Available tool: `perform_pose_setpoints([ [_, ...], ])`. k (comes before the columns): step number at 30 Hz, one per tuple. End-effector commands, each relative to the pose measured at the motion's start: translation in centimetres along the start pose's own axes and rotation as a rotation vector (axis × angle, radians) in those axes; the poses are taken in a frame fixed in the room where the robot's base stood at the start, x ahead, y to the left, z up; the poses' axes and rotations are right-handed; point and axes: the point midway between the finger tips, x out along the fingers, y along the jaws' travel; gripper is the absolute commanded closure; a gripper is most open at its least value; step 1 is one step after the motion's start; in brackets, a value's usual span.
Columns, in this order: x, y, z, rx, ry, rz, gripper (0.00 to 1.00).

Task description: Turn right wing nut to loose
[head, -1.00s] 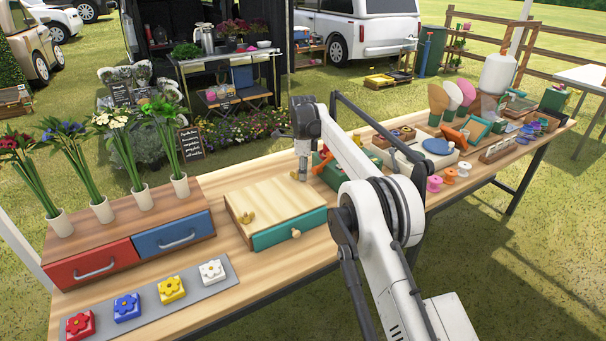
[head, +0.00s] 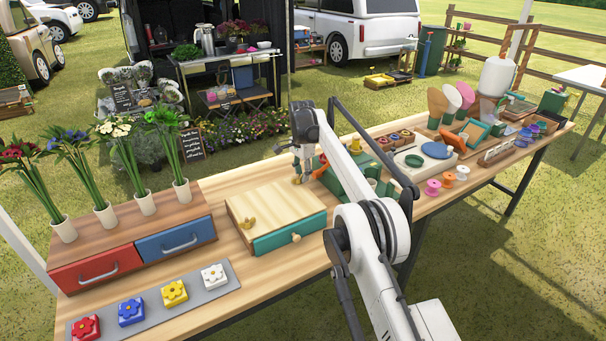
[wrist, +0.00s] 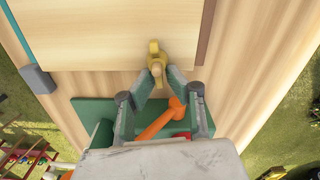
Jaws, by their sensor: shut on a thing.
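The wooden box (head: 275,210) with a teal drawer front (head: 290,233) stands on the table. The left wing nut (head: 249,224), gold, sits on its top near the front left corner. The right wing nut (wrist: 155,60), gold with a rounded knob, is on the box top near its edge in the wrist view. My gripper (wrist: 159,76) is shut on the right wing nut, its fingertips at the lower end. In the head view, my gripper (head: 298,178) is at the box's back right corner and hides most of that nut.
A green caddy (head: 345,178) with an orange-handled tool (wrist: 160,122) stands close beside the box, under my gripper. Flower vases on a red-and-blue drawer unit (head: 135,255) stand at left. Coloured flower blocks lie on a grey mat (head: 196,288) in front.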

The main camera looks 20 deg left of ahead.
Motion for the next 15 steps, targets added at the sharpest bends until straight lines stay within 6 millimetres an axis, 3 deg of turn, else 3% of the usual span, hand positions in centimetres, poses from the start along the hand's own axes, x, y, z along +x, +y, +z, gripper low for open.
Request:
perform_pose_setpoints([
  [15,0.1,-0.22,0.46,-0.063,-0.006,0.003,1.0],
])
